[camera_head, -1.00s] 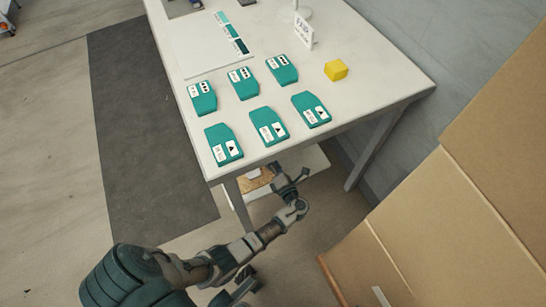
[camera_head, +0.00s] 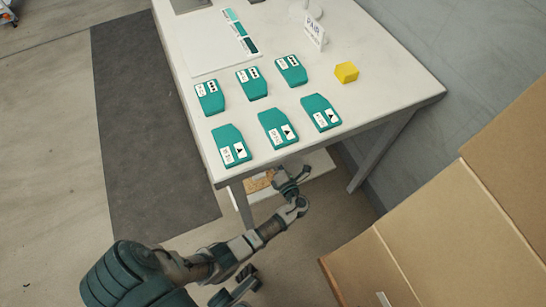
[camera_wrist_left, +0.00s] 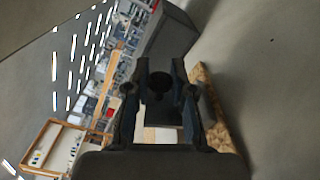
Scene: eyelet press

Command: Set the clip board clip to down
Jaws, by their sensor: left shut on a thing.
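The clip board shows in the head view as a brown board (camera_head: 258,183) with a pale sheet, low beside the table's front edge and partly hidden. In the wrist view its speckled brown board (camera_wrist_left: 221,122) lies behind and right of my fingers. My left gripper (camera_head: 290,178) is at the board's right part in the head view. In the wrist view my left gripper (camera_wrist_left: 160,95) is shut on a dark piece (camera_wrist_left: 163,113), which looks like the clip. Whether the clip is up or down cannot be told. My right gripper is not in view.
Large cardboard boxes (camera_head: 440,235) fill the lower right. A dark mat (camera_head: 150,130) lies at left.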

